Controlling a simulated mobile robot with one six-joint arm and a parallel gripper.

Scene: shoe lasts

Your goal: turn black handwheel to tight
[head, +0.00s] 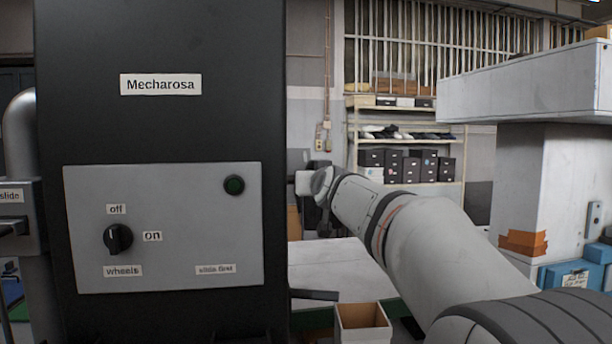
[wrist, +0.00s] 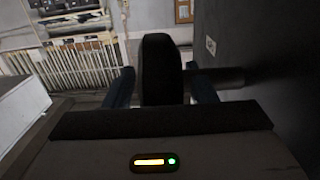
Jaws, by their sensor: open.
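In the wrist view the black handwheel (wrist: 161,68) appears edge-on as a dark, rounded upright shape. A dark shaft (wrist: 225,76) runs from its right side to the black machine wall. My gripper (wrist: 162,84) is open, with one dark blue finger on each side of the wheel and narrow gaps showing. In the head view my arm reaches past the right edge of the black Mecharosa cabinet (head: 160,130), and its wrist end (head: 322,182) is beside that edge. The fingers and handwheel cannot be made out there. No tight marking is legible.
A dark lever (head: 315,294) juts from the cabinet above an open box (head: 363,328). Shelves with shoe boxes (head: 405,165) stand behind.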

